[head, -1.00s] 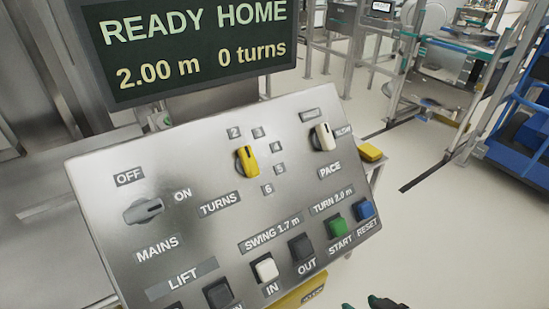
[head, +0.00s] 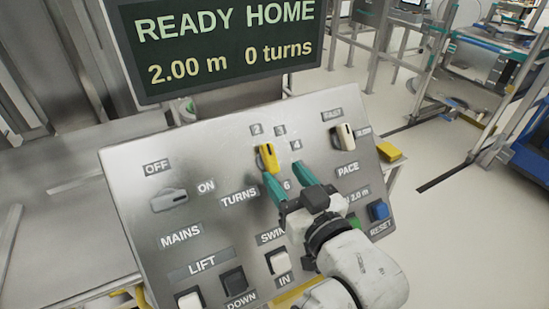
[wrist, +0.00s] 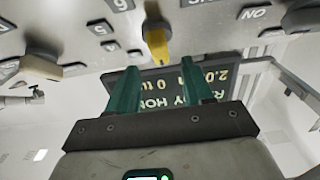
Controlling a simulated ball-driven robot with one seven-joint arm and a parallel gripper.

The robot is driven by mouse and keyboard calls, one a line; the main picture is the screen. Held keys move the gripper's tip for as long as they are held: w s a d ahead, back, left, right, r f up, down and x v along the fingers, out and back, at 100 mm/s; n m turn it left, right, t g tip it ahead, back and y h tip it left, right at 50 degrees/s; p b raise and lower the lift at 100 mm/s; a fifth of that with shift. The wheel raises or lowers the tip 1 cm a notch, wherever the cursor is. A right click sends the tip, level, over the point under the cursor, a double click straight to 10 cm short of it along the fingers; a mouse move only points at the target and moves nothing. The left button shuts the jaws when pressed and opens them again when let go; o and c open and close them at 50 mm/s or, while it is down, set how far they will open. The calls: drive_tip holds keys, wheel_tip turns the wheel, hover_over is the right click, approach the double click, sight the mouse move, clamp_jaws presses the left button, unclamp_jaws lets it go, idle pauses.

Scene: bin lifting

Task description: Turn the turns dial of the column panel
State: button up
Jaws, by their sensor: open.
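The column panel (head: 130,190) is a tilted grey metal board. Its turns dial (head: 267,157) is a yellow pointer knob with number labels around it, above the TURNS label. My gripper (head: 284,172) has green fingers that are open and empty, just in front of the panel to the lower right of the dial. In the wrist view the dial (wrist: 156,40) appears ahead of the fingertips, between their lines. The fingers (wrist: 160,88) appear apart from it. My gripper and arm hide part of the swing and start buttons.
A display (head: 215,50) above the panel reads READY HOME, 2.00 m, 0 turns. The mains switch (head: 169,200) is at left, the pace switch (head: 344,136) at right. White and dark buttons line the lower edge. A yellow block (head: 389,152) lies beside the panel.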

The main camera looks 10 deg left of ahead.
sight(272, 160)
drive_tip(key=shift+p+x, duration=0.3)
drive_tip(key=shift+x, duration=2.3)
drive_tip(key=shift+c, duration=0.4)
clamp_jaws()
